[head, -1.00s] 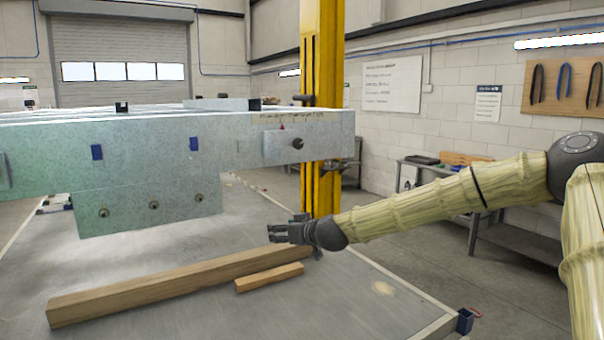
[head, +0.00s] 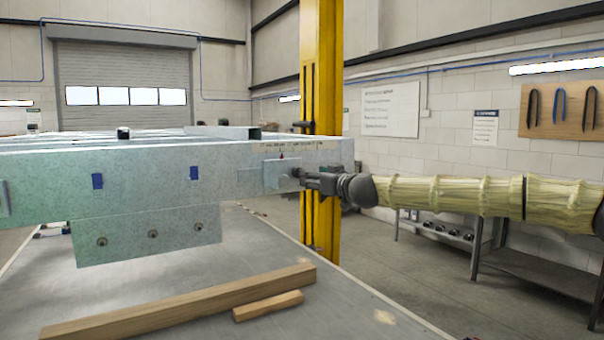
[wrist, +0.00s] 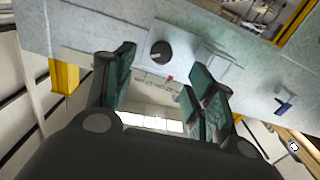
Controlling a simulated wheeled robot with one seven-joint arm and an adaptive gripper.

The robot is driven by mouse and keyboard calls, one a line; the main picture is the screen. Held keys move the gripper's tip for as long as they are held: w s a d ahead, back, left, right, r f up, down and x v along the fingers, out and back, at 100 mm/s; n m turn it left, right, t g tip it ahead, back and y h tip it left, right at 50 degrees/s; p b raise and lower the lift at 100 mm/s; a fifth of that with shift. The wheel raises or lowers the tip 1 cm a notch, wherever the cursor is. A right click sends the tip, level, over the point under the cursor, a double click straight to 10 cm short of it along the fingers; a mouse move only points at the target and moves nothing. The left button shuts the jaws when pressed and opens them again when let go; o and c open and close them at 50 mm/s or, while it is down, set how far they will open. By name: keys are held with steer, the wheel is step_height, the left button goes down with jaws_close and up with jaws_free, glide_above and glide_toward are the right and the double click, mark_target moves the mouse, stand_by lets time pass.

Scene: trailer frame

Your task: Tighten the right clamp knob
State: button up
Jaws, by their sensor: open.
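The right clamp knob (wrist: 160,52) is a small dark round knob on the galvanized steel frame's face. In the wrist view it lies just beyond my fingertips and between their lines, nearer the left finger. In the head view the knob (head: 296,172) is a dark spot at the right edge of a light clamp plate (head: 278,175), partly covered by my gripper (head: 309,180). In the wrist view my gripper (wrist: 166,66) has its green-padded fingers spread wide, with nothing held. I cannot tell whether a finger touches the knob.
The grey frame beam (head: 140,168) spans the left. A yellow post (head: 323,80) stands behind my gripper. A long timber (head: 180,305) and a short one (head: 268,306) lie on the grey table (head: 390,300) below. A workbench (head: 530,264) stands at the right.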

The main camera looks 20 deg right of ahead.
mark_target(297, 172)
steer(key=w+a+p, duration=0.1)
steer(key=w+p, duration=0.1)
steer(key=w, duration=0.5)
steer(key=shift+w+a, duration=0.15)
steer(key=shift+w, duration=0.15)
stand_by(0.3)
steer(key=c, duration=1.1)
steer(key=shift+o, duration=0.2)
